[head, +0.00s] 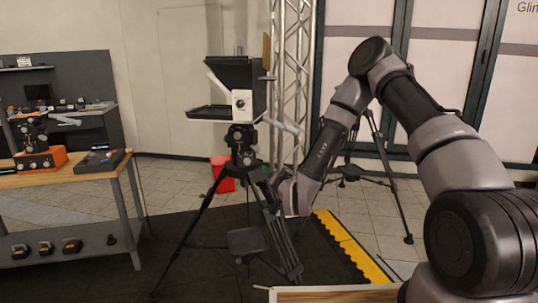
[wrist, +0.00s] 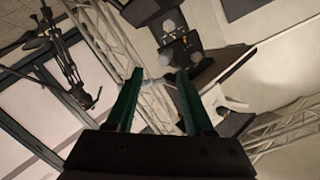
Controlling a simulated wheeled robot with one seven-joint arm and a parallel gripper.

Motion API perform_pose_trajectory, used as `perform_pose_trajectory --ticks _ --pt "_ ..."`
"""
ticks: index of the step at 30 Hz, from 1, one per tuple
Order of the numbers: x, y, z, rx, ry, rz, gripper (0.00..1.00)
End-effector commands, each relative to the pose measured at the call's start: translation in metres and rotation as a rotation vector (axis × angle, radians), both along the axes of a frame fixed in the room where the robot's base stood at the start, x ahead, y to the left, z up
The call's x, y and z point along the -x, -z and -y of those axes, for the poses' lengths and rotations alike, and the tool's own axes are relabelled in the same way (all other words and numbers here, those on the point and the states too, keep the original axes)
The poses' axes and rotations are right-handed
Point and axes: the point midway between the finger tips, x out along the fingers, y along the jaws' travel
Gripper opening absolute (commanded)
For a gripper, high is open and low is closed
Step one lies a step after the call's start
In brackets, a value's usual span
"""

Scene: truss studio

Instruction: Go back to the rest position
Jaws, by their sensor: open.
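My gripper (wrist: 158,80) shows in the wrist view with its two green fingers apart and nothing between them. Beyond the fingers, the wrist view shows truss and studio gear, tilted, at some distance. In the head view my arm rises from the lower right, bends at the top, and comes down to the wrist near the middle. There the gripper is hard to make out against the dark tripod behind it. The task names no object to handle.
A camera rig on a tripod (head: 240,105) stands mid-picture, near my wrist in the head view. A truss column (head: 290,80) and a red bin (head: 222,173) stand behind. A workbench (head: 62,178) with equipment is at left. Dark mat with a yellow edge (head: 350,245) covers the floor.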

Motion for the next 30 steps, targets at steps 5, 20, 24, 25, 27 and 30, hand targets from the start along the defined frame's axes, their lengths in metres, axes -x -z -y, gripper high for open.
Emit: perform_pose_trajectory --ticks 5,20,24,25,27,30 --pt "-0.018 -0.044 0.023 0.058 -0.008 -0.050 0.53" --pt "0.015 -0.184 0.123 0.263 0.015 -0.322 0.53" --pt "0.052 -0.220 0.154 0.297 0.034 -0.409 0.53" --pt "0.062 -0.227 0.160 0.300 0.039 -0.429 0.53" --pt "0.086 -0.242 0.175 0.308 0.048 -0.474 0.53" --pt "0.124 -0.263 0.194 0.308 0.057 -0.538 0.53"
